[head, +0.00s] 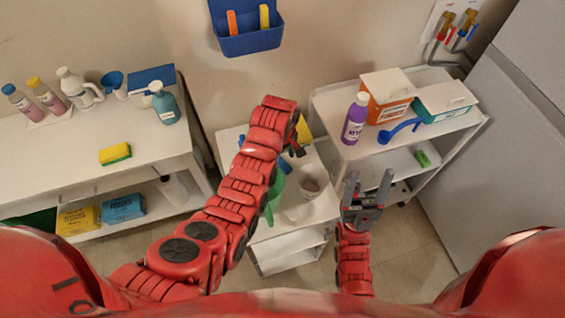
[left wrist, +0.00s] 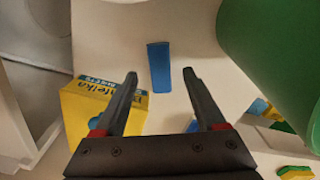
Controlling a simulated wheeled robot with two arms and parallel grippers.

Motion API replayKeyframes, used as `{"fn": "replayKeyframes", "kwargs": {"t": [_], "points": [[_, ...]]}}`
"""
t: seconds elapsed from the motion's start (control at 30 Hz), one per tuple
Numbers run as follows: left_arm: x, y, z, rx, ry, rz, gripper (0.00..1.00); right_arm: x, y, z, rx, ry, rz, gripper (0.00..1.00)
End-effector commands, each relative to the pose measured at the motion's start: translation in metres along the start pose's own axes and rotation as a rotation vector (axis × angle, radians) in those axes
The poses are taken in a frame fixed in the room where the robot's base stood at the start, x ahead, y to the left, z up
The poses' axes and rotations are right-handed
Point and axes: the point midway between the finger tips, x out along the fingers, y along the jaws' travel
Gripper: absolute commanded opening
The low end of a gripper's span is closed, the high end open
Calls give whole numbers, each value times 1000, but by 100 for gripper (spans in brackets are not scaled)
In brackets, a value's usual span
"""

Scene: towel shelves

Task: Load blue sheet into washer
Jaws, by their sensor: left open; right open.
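A flat blue rectangular piece, which looks like the blue sheet (left wrist: 158,67), lies on a white surface in the left wrist view, ahead of and between my left fingertips. A blue piece beside the green container shows in the head view (head: 285,165). My left gripper (left wrist: 166,85) is open and empty, with the sheet apart from its fingers; in the head view it is above the small white cart, its fingers partly hidden. My right gripper (head: 368,184) is open and empty, right of the cart. No washer is clearly identifiable; a large grey appliance (head: 500,140) stands at the right.
A green container (head: 272,197) and a cup (head: 311,182) stand on the cart (head: 290,236). A yellow box (left wrist: 85,125) is left of the left fingers. The right shelf (head: 440,135) holds a purple bottle (head: 355,118) and boxes. The left bench (head: 65,165) holds bottles and a sponge (head: 115,153).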

Motion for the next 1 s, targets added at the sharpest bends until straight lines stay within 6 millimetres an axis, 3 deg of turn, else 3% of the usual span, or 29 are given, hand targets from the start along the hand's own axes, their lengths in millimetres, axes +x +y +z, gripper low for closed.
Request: {"fn": "replayKeyframes", "kwargs": {"t": [0.03,0.23,0.57,0.9,1.0], "points": [[1,-2,3,1,-3,-5,72,12,1,-2,0,0,0,65],[22,-1,2,0,-1,-3,72,16,1,-3,0,0,0,65],[27,0,1,-1,2,3,72,16,1,-3,0,0,0,65],[28,0,1,0,2,2,13,16,1,-3,0,0,0,65],[27,0,1,-1,2,2,0,16,1,-3,0,0,0,65]]}}
